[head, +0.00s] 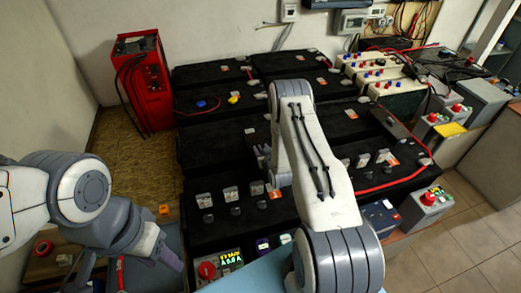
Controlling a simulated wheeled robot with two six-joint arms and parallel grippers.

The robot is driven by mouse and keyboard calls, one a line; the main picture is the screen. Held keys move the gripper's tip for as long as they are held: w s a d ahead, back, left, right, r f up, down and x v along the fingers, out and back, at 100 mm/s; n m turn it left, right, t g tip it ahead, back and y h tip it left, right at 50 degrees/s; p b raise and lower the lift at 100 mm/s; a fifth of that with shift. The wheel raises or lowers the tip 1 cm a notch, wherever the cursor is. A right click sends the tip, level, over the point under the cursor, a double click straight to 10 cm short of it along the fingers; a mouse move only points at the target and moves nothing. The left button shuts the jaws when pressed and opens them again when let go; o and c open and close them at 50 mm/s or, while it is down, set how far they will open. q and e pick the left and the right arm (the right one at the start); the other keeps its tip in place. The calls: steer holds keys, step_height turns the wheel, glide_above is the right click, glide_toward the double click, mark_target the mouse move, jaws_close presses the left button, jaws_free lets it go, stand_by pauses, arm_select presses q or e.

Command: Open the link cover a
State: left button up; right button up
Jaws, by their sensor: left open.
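Several small grey-white blocks with tops like covers stand in a row on the front left black battery case (225,222); one is the left block (204,200). A similar row stands on the front right case, one being this block (363,160). No label is readable, so I cannot tell which is link cover a. My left gripper (76,268) is low at the left, open, beside the battery bank and apart from the blocks. My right gripper (264,158) hangs over the middle of the bank, partly hidden by my own arm; its jaws are unclear.
A red charger (142,80) with black cables stands at the back left. White batteries (392,92) and a red cable (395,186) lie to the right. A meter with a lit display (231,256) stands at the front. Tiled floor (465,235) is free at the right.

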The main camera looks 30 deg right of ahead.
steer(key=b+v, duration=0.1)
steer(key=v, duration=0.9)
steer(key=shift+s+r+b, duration=0.1)
steer(key=shift+s+b, duration=0.15)
steer(key=shift+b, duration=0.1)
